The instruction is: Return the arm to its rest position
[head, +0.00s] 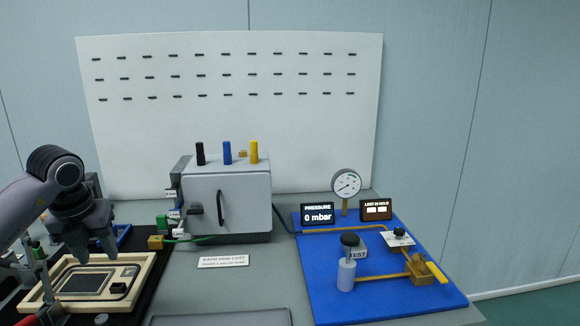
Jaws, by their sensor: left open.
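My left arm comes in from the left edge. Its dark grey gripper (97,247) points down above the cream-framed panel fixture (143,272) at the left of the bench. The fingers are apart, and I see nothing between them. The fixture holds a dark rectangular plate (84,283). Whether the fingertips touch anything is hard to tell. My right gripper does not show.
A grey box (245,205) with black, blue and yellow knobs on top stands mid-bench. A blue board (385,285) with a gauge (346,183), displays, a pump and a yellow-handled valve (432,270) is at right. The bench between them has some free room.

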